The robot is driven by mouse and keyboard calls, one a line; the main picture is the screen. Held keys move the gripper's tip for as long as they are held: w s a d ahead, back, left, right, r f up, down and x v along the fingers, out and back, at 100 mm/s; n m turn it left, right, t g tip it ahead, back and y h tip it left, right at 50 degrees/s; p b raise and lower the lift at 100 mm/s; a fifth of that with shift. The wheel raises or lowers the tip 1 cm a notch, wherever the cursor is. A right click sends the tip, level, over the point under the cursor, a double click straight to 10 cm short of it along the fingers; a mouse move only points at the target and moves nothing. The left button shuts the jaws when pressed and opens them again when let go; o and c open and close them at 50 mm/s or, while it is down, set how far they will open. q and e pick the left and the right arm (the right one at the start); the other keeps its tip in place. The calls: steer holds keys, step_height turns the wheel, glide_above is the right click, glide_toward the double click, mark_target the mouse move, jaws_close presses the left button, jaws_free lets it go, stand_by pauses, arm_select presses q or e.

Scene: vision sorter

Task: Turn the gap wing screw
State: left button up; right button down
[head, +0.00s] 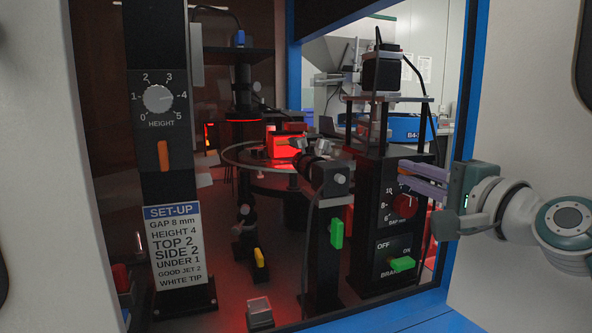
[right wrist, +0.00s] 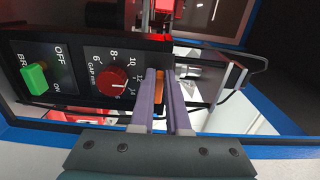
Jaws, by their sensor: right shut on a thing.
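My right gripper (head: 404,174) reaches in from the right at the gap panel. In the right wrist view its two purple fingers (right wrist: 160,78) are closed around the orange gap wing screw (right wrist: 159,88), of which only a narrow strip shows. The red gap dial (right wrist: 118,79) sits beside the fingers, with a scale marked in mm. It also shows in the head view just below the fingers (head: 404,206); its exact pointer reading is too small to tell. In the head view the fingers hide the wing screw. My left gripper is not in view.
A height dial (head: 158,98) with its own orange wing screw (head: 163,155) is on the left post. A set-up card (head: 174,245) reads "GAP 8 mm". A green brake switch (head: 402,264) sits below the gap dial. A blue frame (head: 467,120) edges the opening.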

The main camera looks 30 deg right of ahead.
steer(key=c, duration=0.9)
jaws_free()
steer(key=s+a+b, duration=0.1)
steer(key=s, duration=0.9)
